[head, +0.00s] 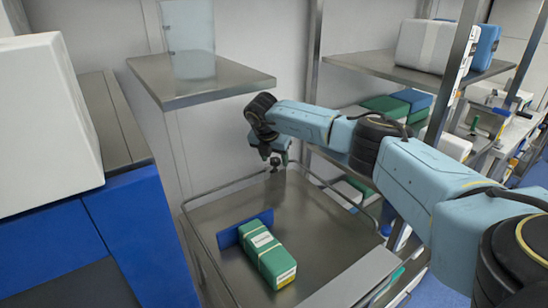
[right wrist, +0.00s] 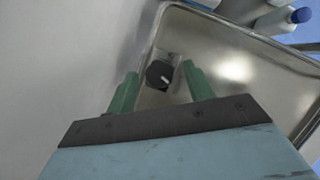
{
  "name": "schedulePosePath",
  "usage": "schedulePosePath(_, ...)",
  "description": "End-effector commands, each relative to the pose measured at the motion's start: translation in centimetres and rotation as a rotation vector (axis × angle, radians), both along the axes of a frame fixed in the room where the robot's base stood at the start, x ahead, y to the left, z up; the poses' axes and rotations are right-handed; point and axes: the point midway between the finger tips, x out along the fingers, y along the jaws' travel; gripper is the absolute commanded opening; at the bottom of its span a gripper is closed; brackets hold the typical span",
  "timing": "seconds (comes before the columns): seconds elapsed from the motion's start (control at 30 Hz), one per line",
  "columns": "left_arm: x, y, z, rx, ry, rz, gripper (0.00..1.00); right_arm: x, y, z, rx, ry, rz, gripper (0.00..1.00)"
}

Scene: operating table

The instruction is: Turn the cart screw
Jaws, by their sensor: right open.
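The cart screw is a dark round knob (right wrist: 159,73) with a white mark, at the cart's back edge in the right wrist view. In the head view it shows small below my gripper (head: 275,162). My right gripper (right wrist: 155,92) is open, with one green finger on each side of the knob in the picture. I cannot tell whether the fingers touch it. In the head view my right gripper (head: 274,150) points down at the back of the metal cart (head: 320,225). My left gripper is not in view.
A green wrapped box (head: 267,255) and a blue panel (head: 230,232) lie on the cart top, which has a raised rail. A metal shelf (head: 215,83) hangs at the back left. A loaded rack (head: 400,68) stands behind my right arm. The cart's right side is bare.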

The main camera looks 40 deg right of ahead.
Motion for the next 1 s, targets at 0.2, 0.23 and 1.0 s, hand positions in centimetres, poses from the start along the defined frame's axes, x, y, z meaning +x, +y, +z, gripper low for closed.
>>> schedulePosePath(0.2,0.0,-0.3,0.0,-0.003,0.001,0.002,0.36,0.0,0.0,0.0,0.000,0.000,0.000,0.29)
schedulePosePath(0.23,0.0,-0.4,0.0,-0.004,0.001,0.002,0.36,0.0,0.0,0.0,0.000,0.000,0.000,0.25)
schedulePosePath(1.0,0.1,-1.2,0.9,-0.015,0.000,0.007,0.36,-0.2,-0.2,0.1,0.000,-0.001,0.251,0.08)
